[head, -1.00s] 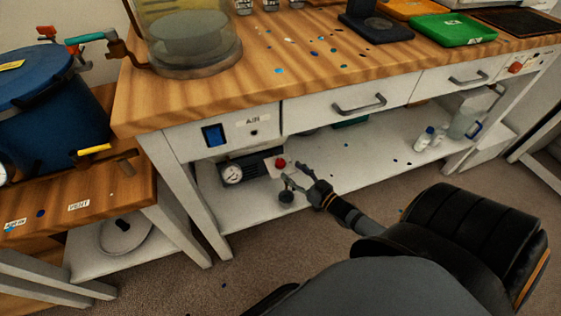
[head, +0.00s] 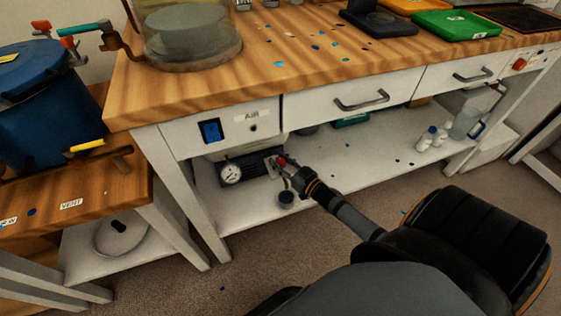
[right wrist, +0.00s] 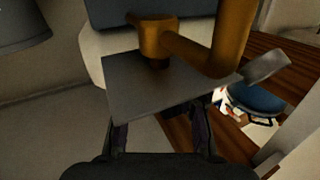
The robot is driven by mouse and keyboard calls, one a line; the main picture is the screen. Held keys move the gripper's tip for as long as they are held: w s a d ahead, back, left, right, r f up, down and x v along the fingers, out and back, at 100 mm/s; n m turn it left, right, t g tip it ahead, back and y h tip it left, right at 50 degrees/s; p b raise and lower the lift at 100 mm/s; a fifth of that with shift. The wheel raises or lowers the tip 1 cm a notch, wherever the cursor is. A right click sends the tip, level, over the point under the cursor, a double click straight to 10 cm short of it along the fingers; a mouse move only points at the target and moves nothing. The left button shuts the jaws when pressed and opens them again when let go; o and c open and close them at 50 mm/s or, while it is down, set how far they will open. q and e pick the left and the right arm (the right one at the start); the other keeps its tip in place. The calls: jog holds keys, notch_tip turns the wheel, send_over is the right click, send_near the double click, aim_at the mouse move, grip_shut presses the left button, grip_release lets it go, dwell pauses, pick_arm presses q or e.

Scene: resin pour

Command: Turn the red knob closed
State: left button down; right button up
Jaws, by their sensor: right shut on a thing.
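The red knob (head: 282,160) is on the pump unit (head: 245,158) on the bench's lower shelf. My right gripper (head: 281,167) reaches in from the right and is shut on the knob. Its fingers cover part of the knob, so how far it is turned cannot be told. In the right wrist view, the two dark fingers (right wrist: 160,128) reach under a grey plate (right wrist: 165,85). A brass pipe (right wrist: 160,37) stands above it. The knob is hidden in that view. My left gripper is not in view.
A round gauge (head: 231,172) sits left of the knob. A small dark round part (head: 286,197) is just below my right gripper. The drawer fronts (head: 345,98) and bench top (head: 290,50) overhang the shelf (head: 350,165). White bottles (head: 428,138) stand farther right.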

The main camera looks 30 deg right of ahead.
jog(key=shift+c, duration=1.4)
jog(key=shift+f+n+y+b, duration=0.1)
jog(key=shift+n+y+b, duration=0.5)
jog(key=shift+y, duration=0.2)
jog(key=shift+n+g+y, duration=0.4)
jog(key=shift+y, duration=0.3)
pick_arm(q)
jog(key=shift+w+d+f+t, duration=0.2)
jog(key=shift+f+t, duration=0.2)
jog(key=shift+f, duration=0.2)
pick_arm(e)
jog(key=o, duration=1.2)
jog(key=shift+c, duration=0.2)
